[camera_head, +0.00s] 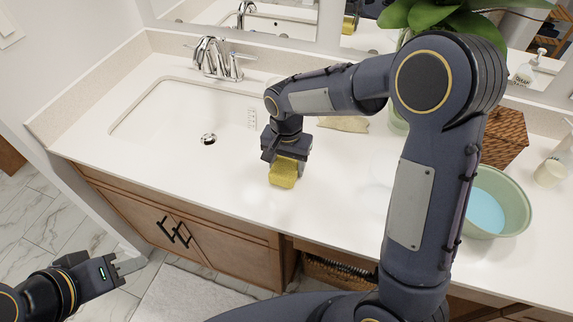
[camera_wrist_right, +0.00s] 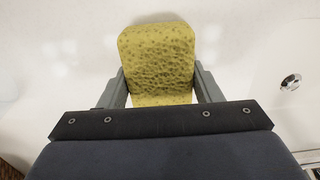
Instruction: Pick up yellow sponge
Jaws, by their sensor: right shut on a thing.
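The yellow sponge (camera_head: 283,172) is at my right gripper (camera_head: 284,158), over the white counter near its front edge. In the right wrist view the porous yellow sponge (camera_wrist_right: 158,62) sits between the two grey fingers of my right gripper (camera_wrist_right: 160,88), which is shut on it. I cannot tell whether the sponge touches the counter. My left gripper (camera_head: 132,265) is at the lower left, over the floor, away from the sponge and empty. Its fingers show a gap.
A sink basin (camera_head: 180,118) with a chrome faucet (camera_head: 215,60) lies left of the sponge. A green bowl (camera_head: 496,205) with blue contents and a woven box (camera_head: 504,135) stand at right. A beige item (camera_head: 343,124) lies behind the gripper. Counter around the sponge is clear.

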